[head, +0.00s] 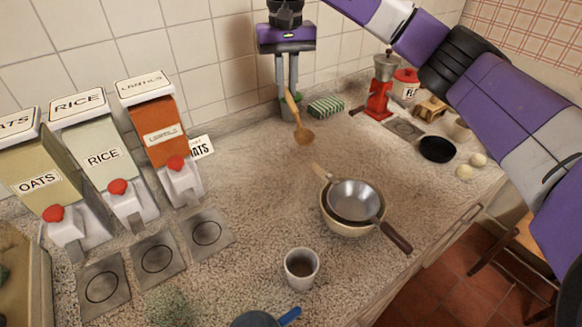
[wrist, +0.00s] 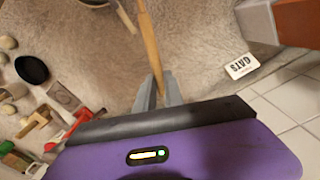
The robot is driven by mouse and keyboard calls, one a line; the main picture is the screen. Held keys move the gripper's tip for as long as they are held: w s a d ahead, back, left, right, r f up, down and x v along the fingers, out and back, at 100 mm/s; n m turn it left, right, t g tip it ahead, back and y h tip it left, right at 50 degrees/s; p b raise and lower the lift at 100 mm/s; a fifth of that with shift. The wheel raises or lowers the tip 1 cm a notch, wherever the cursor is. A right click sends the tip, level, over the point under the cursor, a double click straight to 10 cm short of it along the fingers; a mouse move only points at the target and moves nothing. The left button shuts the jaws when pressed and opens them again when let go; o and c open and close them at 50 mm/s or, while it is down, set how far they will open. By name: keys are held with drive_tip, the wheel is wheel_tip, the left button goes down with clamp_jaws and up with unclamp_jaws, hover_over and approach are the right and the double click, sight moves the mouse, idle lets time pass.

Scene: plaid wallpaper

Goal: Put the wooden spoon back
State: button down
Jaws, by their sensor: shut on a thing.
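The wooden spoon (head: 304,135) hangs bowl down in the head view, tilted, with its handle between my gripper's fingers. My gripper (head: 287,88) is shut on the handle, above the back of the counter near the tiled wall. In the wrist view my gripper (wrist: 158,92) shows with the spoon's handle (wrist: 150,42) running up from the fingertips; the spoon's bowl is not visible there. A green item (head: 296,109) stands just behind the spoon, partly hidden, so I cannot tell what it is.
A green striped sponge (head: 326,106) lies right of the spoon. Oats, rice and lentils dispensers (head: 160,130) stand at left.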

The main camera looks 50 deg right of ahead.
sight(288, 163)
wheel_tip(288, 163, down, 19)
drive_tip(key=shift+r+p, duration=0.1)
drive_tip(key=shift+p, duration=0.8)
drive_tip(key=shift+f, duration=0.3)
drive_tip(key=c, duration=1.4)
unclamp_jaws()
drive_tip(key=shift+r, duration=0.1)
drive_tip(key=shift+c, duration=0.2)
wheel_tip(288, 163, up, 12)
drive_tip(key=b, duration=0.1)
drive_tip(key=shift+r+b, duration=0.15)
drive_tip(key=shift+b, duration=0.25)
